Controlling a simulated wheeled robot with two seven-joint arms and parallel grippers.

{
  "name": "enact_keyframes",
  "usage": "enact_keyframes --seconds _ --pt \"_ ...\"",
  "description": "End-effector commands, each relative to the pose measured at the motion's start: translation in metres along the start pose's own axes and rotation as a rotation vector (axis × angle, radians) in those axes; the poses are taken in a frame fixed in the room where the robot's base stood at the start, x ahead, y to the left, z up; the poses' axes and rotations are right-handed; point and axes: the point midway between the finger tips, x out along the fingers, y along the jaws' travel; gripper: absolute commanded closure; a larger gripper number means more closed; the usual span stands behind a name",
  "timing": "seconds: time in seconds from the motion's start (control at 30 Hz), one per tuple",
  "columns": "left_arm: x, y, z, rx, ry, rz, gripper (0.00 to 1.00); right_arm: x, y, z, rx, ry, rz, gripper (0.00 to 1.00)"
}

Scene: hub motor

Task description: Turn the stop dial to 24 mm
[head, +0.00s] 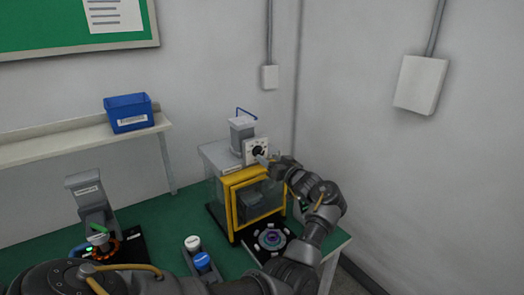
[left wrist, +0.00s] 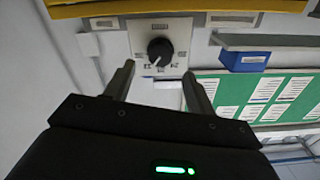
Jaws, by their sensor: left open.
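The stop dial is a black round knob (head: 258,151) on a white square plate (head: 249,157), mounted above the yellow-framed press. In the left wrist view the knob (left wrist: 160,50) sits centred beyond my fingers, with a white pointer line and printed marks around it; the scale numbers are too small to read. This view looks upside down, with the yellow frame at the top. My left gripper (head: 267,160) is at the dial. Its two fingers (left wrist: 158,69) are open, on either side of the knob's line, apart from it and with nothing between them. My right gripper is not in view.
The yellow-framed press (head: 229,203) stands on the green table (head: 160,208). A black fixture with a round part (head: 271,239) lies before it. White and blue capped items (head: 202,261) and a grey stand (head: 93,200) are left. A blue bin (head: 129,112) sits on the shelf.

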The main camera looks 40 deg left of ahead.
Motion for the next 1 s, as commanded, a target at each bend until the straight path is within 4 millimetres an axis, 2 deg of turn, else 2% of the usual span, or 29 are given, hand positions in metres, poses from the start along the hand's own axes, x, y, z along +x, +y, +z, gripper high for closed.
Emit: enact_keyframes --seconds 0.1,0.3,0.43,0.7,1.0 --pt "0.023 -0.001 -0.004 0.002 0.001 -0.002 0.45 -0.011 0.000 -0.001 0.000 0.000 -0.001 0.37" --pt "0.046 0.000 -0.002 0.001 0.000 0.000 0.45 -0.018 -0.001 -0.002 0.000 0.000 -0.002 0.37" --pt "0.053 0.001 -0.001 -0.001 0.001 0.002 0.45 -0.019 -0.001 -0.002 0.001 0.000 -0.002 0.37" --pt "0.054 0.001 0.000 -0.001 0.001 0.002 0.45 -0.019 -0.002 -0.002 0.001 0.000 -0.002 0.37" --pt "0.054 0.001 0.000 -0.001 0.001 0.002 0.83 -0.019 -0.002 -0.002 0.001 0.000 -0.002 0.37"
